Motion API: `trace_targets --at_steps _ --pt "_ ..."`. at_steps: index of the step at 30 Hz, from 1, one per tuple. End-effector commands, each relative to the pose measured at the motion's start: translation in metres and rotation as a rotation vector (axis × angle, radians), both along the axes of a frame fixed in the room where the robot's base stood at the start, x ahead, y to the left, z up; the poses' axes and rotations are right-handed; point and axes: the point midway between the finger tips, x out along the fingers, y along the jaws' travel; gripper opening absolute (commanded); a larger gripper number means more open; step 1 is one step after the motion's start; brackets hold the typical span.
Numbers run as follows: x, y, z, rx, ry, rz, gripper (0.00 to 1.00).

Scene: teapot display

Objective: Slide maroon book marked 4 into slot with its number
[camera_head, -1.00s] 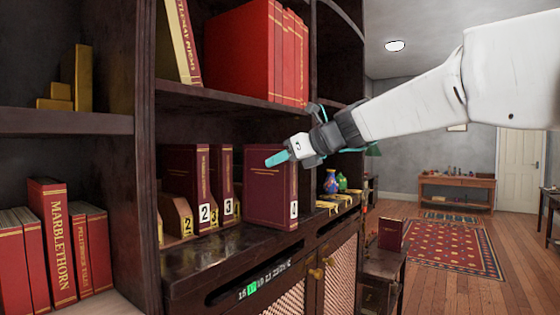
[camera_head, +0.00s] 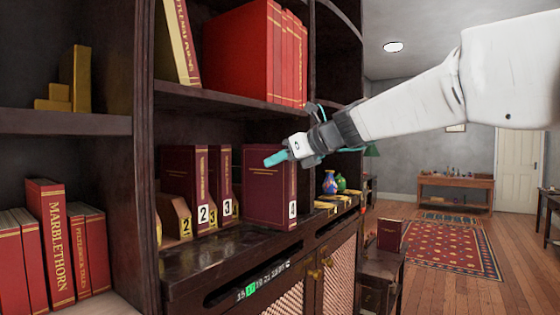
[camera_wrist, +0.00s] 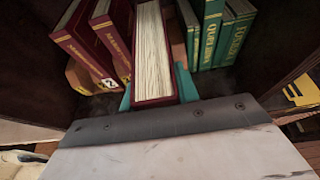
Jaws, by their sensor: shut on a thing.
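The maroon book marked 4 (camera_head: 270,190) stands upright on the shelf ledge in the head view, its label at the bottom of its spine. My gripper (camera_head: 288,153) is shut on its upper part, with one teal finger showing on the near face. In the wrist view the book (camera_wrist: 152,50) shows its pale page edges between the teal fingers (camera_wrist: 153,90). The numbered slot rack (camera_head: 178,215) shows a 2 label at left; books marked 2 (camera_head: 203,180) and 3 (camera_head: 226,180) stand in it. The slot behind the held book is hidden.
Green books (camera_wrist: 225,30) stand right of the held book in the wrist view. A shelf board (camera_head: 230,105) with red books lies above my gripper. Small vases (camera_head: 331,182) stand farther right. The ledge front (camera_head: 215,255) is clear.

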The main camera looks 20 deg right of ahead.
Motion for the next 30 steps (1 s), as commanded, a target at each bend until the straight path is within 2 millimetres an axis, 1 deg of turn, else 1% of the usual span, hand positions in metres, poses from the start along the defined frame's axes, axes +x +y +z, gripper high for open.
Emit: trace_targets --at_steps 14,30 --pt "0.0 0.0002 0.0016 0.001 -0.003 -0.001 0.0" --pt "0.0095 0.0068 0.0013 0.0 -0.002 0.0 0.0"
